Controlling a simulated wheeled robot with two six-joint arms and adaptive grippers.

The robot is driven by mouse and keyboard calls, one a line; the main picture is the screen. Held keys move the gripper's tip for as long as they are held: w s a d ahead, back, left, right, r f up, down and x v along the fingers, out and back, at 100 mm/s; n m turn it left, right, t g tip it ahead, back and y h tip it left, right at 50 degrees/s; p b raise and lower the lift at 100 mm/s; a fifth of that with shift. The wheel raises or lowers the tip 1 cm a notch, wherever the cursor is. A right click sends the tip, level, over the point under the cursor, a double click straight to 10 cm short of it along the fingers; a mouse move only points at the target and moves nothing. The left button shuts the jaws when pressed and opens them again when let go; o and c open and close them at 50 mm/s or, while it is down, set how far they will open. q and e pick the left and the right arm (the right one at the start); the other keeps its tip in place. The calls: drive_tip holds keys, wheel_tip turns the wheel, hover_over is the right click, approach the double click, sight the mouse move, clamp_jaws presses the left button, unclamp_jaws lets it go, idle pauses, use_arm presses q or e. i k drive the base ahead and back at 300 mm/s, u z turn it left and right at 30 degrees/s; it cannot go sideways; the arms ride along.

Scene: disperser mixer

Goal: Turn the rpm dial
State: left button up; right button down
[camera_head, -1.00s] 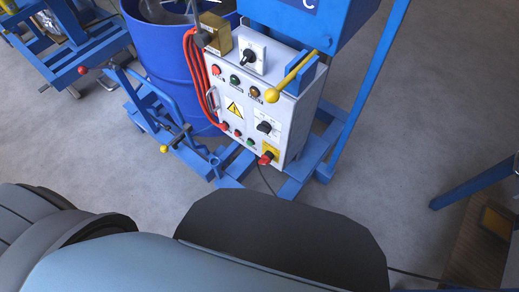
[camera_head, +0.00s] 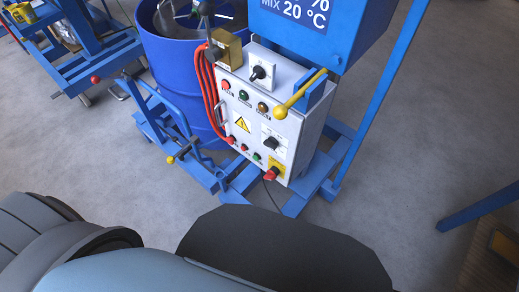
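The control box (camera_head: 262,120) of the mixer is light grey and stands tilted in the picture, right of a blue drum. A black dial (camera_head: 262,73) on a white plate is on its top face. A second black dial (camera_head: 270,142) with a white label is on its front face. The labels are too small to tell which is the rpm dial. Around them are red, green and amber buttons and a red switch (camera_head: 271,173) on a yellow plate. Neither of my grippers is in view, and nothing touches the dials.
The blue drum (camera_head: 180,75) stands behind left. Red cables (camera_head: 207,95) hang at the box's left. A yellow-knobbed lever (camera_head: 298,93) juts over its upper right. Blue frame legs and a diagonal blue post (camera_head: 380,90) stand around it.

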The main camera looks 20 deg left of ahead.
sight(271, 143)
drive_tip(key=u, duration=1.9)
drive_tip(key=k, duration=0.8)
drive_tip(key=z, duration=1.25)
drive_tip(key=i, duration=0.5)
drive_tip(key=z, duration=0.05)
